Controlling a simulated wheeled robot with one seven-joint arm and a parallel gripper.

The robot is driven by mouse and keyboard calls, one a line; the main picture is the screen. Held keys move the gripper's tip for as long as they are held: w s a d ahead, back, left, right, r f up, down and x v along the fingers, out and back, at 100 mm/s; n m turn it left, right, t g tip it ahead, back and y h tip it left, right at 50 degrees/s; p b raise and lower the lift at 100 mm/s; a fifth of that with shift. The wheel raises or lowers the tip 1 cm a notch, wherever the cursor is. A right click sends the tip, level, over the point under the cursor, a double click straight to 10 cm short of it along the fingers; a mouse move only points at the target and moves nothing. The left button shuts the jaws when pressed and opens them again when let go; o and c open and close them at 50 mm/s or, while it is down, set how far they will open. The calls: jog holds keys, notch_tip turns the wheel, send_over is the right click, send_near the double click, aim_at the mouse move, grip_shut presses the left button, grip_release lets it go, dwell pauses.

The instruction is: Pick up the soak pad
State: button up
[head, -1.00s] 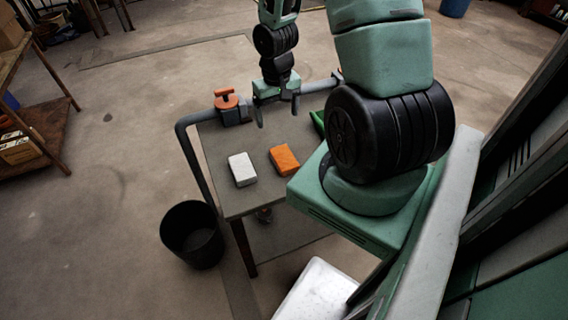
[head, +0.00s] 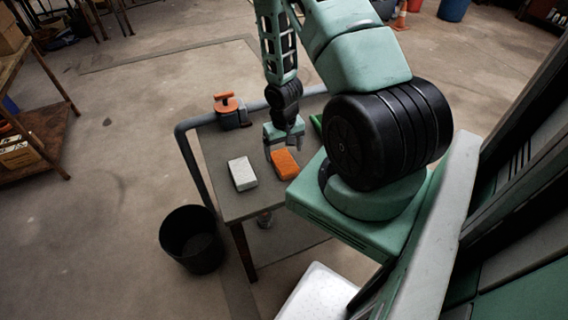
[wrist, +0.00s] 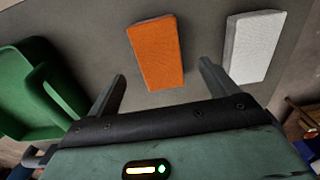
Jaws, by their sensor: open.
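Two block-shaped pads lie flat and apart on the grey table (head: 228,205). One is orange (head: 286,165), also in the wrist view (wrist: 156,52). The other is white with a textured top (head: 242,174), to its left in the head view and to its right in the wrist view (wrist: 252,45). The frames do not settle which of them is the soak pad. My gripper (head: 284,148) is open and empty, above the table close to the orange pad. In the wrist view the orange pad shows between the two fingers, beyond their tips.
A green open container (wrist: 38,98) is at the left in the wrist view, mostly hidden behind my arm in the head view. A grey pipe (head: 187,150) with an orange-handled valve (head: 229,108) runs along the table's edge. A black bin (head: 192,240) stands on the floor.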

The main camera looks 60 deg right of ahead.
aim_at(283, 160)
jog(key=shift+w+d+f+p, duration=0.15)
jog(key=shift+f+p, duration=0.4)
jog(key=shift+f, duration=2.1)
jog(key=c, duration=1.1)
